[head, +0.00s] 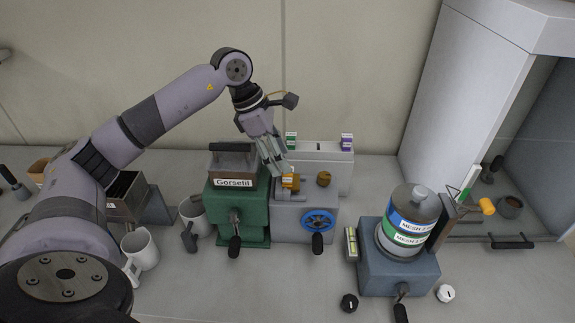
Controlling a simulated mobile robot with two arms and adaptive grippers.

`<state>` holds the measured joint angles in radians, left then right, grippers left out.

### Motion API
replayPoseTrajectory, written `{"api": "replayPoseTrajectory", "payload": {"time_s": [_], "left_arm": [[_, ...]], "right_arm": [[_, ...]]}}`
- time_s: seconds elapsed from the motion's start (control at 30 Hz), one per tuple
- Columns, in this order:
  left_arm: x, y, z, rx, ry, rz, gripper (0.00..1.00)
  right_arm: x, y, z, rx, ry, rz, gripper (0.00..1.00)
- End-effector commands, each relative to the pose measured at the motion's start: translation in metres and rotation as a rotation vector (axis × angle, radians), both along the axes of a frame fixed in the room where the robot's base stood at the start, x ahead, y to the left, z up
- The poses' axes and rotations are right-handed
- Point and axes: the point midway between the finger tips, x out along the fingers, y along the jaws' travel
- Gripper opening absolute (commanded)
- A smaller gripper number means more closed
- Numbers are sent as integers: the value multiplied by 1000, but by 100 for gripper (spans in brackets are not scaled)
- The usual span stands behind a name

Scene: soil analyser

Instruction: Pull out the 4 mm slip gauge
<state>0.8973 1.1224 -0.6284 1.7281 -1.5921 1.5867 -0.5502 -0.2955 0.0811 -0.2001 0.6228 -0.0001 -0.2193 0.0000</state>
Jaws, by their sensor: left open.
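My left gripper (276,168) reaches down from the upper left, its fingers apart, over the grey machine with a blue handwheel (318,221). An orange piece with a pale label (289,181) sits on that machine right at the fingertips; I cannot tell whether they touch it. A green-and-white tab (291,141) and a purple-and-white tab (346,142) stand up from the light grey block (325,158) behind. These look like slip gauges, but their markings are too small to read, so I cannot tell which is 4 mm. My right gripper is out of view.
A green machine labelled Gorsefil (239,210) stands left of the grey one, with mugs (145,248) further left. A sieve stack (407,225) on a blue-grey base stands right. A tall grey cabinet (460,90) bounds the right.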

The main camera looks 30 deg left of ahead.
Motion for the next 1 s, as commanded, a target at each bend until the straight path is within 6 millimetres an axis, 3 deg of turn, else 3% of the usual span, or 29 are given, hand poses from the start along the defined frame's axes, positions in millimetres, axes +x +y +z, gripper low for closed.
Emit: {"api": "replayPoseTrajectory", "payload": {"time_s": [0.1,0.3,0.7,1.0], "left_arm": [[3,-7,-18,0,4,-2,52],[9,-14,-39,0,1,0,52],[10,-16,-46,0,0,0,52],[10,-16,-46,0,0,0,32]], "right_arm": [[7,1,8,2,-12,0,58],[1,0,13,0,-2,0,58],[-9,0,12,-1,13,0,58],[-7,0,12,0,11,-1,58]]}}
